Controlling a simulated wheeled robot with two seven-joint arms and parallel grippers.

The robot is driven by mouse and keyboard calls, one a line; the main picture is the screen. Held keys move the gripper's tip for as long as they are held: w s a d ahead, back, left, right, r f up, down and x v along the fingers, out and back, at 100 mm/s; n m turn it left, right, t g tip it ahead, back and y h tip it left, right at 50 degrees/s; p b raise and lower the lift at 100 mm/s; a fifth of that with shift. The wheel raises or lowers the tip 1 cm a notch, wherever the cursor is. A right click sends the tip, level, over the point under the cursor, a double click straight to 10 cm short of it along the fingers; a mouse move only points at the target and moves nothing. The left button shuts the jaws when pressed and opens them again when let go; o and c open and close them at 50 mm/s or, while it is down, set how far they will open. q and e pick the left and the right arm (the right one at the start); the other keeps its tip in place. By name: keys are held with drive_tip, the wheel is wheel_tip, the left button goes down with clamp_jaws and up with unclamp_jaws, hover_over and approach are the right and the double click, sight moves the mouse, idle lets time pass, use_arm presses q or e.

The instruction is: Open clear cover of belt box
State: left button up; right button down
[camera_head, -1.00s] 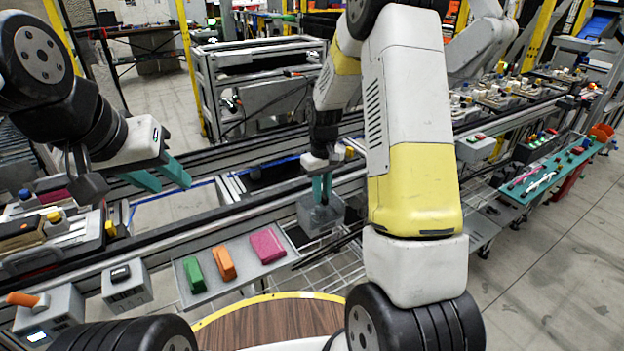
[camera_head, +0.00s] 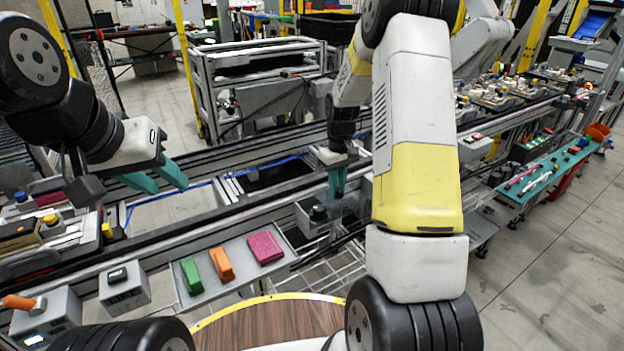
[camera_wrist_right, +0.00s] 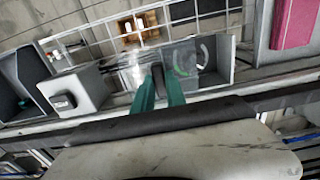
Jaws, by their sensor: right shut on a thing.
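The belt box (camera_head: 309,224) is a small grey box on the near side of the conveyor rail, with a dark knob on it. It also shows in the right wrist view (camera_wrist_right: 218,72), just beyond my fingers. Its clear cover (camera_head: 350,205) looks raised at the right side of the box, but its outline is faint. My right gripper (camera_head: 337,192) is shut on the cover at the right part of the box, and its teal fingers partly hide the contact. My left gripper (camera_head: 168,180) is open and empty above the rail at the left, away from the box.
A grey tray (camera_head: 208,290) with green, orange and magenta blocks lies left of the box. A grey switch box (camera_head: 124,288) stands further left. Conveyor rails (camera_head: 230,215) run behind. My right forearm hides the area right of the box.

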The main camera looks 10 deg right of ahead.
sight(352, 189)
drive_tip(key=d, duration=0.1)
drive_tip(key=w+d, duration=0.1)
drive_tip(key=d, duration=0.1)
drive_tip(key=w+d, duration=0.1)
drive_tip(key=d, duration=0.1)
drive_tip(key=shift+d, duration=0.15)
drive_tip(key=c, duration=1.4)
unclamp_jaws()
drive_tip(key=shift+o, duration=0.2)
wheel_tip(352, 189, up, 8)
